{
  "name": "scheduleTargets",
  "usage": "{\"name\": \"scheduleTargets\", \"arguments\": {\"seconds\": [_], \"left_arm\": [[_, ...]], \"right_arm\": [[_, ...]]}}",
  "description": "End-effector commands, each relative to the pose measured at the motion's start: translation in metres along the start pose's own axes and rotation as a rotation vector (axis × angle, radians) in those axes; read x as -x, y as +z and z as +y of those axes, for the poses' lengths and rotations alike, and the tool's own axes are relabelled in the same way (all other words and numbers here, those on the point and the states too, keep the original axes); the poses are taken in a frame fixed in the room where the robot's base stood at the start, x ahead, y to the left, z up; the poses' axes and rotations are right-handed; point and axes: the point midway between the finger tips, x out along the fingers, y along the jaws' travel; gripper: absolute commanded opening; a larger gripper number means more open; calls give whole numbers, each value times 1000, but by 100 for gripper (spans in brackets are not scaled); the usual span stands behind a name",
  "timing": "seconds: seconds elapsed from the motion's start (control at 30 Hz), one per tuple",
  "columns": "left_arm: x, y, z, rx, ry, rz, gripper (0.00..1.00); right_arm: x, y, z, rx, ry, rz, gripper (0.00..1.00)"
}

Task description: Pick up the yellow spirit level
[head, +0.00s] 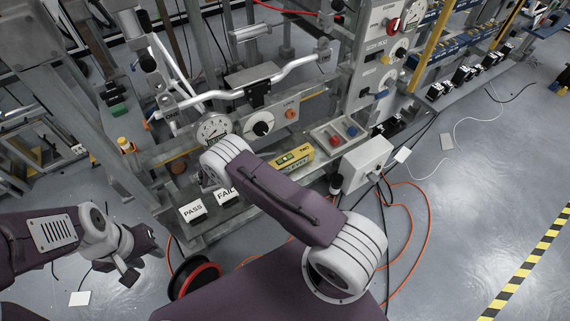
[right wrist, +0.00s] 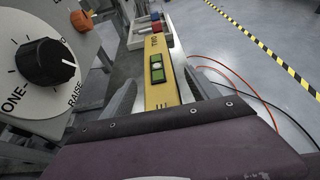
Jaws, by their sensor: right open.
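The yellow spirit level (head: 293,158) lies on the grey bench ledge, below the dial panel. My right forearm crosses in front of its left part in the head view. In the right wrist view the level (right wrist: 159,85) runs away from the camera, with its green vial up. My right gripper (right wrist: 161,82) is open, with one grey finger on each side of the level; I cannot tell whether they touch it. In the head view my right arm hides most of this gripper. My left gripper (head: 143,262) is open and empty, low at the left, away from the level.
A tray (head: 338,133) with red and blue knobs stands just beyond the level. A white box (head: 366,160) is to its right. A dial panel with a black knob (right wrist: 48,62) is close on the left. PASS (head: 193,210) and FAIL signs stand nearby. Orange cables lie on the floor.

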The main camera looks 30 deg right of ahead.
Motion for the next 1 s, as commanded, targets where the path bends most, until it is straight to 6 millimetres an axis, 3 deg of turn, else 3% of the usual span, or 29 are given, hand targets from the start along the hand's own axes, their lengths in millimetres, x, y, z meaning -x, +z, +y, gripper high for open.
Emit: {"name": "scheduleTargets", "arguments": {"seconds": [0.23,0.27,0.5,0.8,1.0], "left_arm": [[0,0,0,0,0,0,36],[0,0,0,0,0,0,36],[0,0,0,0,0,0,36],[1,0,0,0,0,0,36],[7,-1,0,0,0,0,36]], "right_arm": [[-4,0,0,1,1,0,69],[-4,0,0,1,1,0,64],[-4,0,0,0,1,0,0],[-3,3,0,-1,1,0,0],[7,27,1,-3,2,0,0]]}}
